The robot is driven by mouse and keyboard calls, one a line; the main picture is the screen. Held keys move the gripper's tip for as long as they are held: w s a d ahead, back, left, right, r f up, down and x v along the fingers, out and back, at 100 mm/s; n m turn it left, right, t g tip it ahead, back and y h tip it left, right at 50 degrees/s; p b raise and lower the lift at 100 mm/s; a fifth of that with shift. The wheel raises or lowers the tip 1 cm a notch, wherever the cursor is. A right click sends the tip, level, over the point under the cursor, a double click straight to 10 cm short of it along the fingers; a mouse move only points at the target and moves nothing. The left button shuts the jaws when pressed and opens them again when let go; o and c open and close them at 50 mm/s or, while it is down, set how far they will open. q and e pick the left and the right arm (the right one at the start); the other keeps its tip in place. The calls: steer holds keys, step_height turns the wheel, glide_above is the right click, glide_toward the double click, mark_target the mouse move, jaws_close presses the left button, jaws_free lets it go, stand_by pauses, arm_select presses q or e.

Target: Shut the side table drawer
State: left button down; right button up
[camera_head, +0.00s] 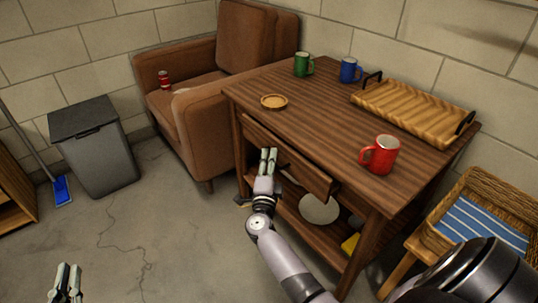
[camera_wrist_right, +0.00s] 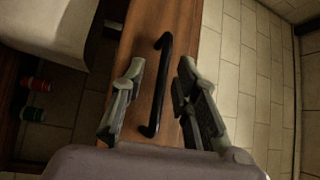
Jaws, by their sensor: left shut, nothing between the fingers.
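The wooden side table (camera_head: 330,105) stands in the middle of the head view. Its drawer (camera_head: 312,180) sticks out a little from under the tabletop, with a dark gap behind its front. My right gripper (camera_head: 269,152) is at the drawer front, partly covering it. In the right wrist view, its fingers (camera_wrist_right: 160,68) are apart, one on each side of the black drawer handle (camera_wrist_right: 159,85). Whether they touch the handle I cannot tell. My left gripper (camera_head: 68,270) is at the bottom left of the head view, shut and empty, away from the table.
On the tabletop are a red mug (camera_head: 381,157), a green mug (camera_head: 302,65), a blue mug (camera_head: 349,70), a small round dish (camera_head: 274,101) and a wooden tray (camera_head: 415,108). A brown armchair (camera_head: 190,105), grey bin (camera_head: 95,150) and wicker chair (camera_head: 480,200) stand around.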

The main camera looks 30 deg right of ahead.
steer(key=shift+c, duration=0.5)
jaws_close()
steer(key=shift+d, duration=0.1)
stand_by(0.4)
